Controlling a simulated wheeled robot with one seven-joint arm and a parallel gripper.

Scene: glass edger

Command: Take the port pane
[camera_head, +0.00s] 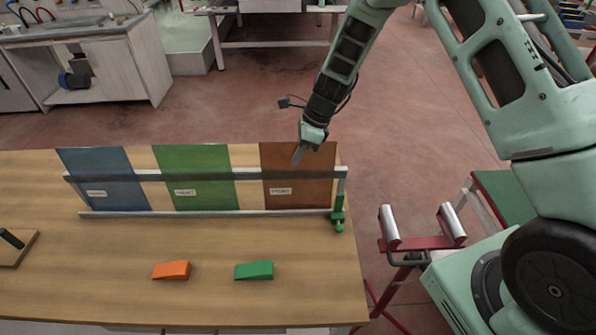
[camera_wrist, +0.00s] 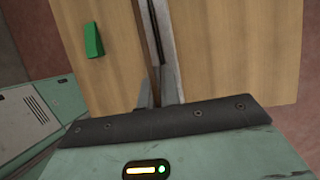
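Three panes stand upright in a rack on the wooden table in the head view: a blue pane (camera_head: 105,170), a green pane (camera_head: 195,165) and a brown pane (camera_head: 300,195). Each has a small white label, too small to read, so I cannot tell which is the port pane. My gripper (camera_head: 301,153) is at the top edge of the brown pane, with one grey finger showing in front of it. In the wrist view my gripper's fingers (camera_wrist: 158,95) are beside a narrow, edge-on strip. I cannot tell whether they touch or grip the pane.
The rack's metal rail (camera_head: 245,174) crosses the panes, with a green clamp (camera_head: 338,212) at its right end. An orange wedge (camera_head: 171,270) and a green wedge (camera_head: 254,270) lie in front; the green wedge also shows in the wrist view (camera_wrist: 94,40). A roller stand (camera_head: 425,243) is right of the table.

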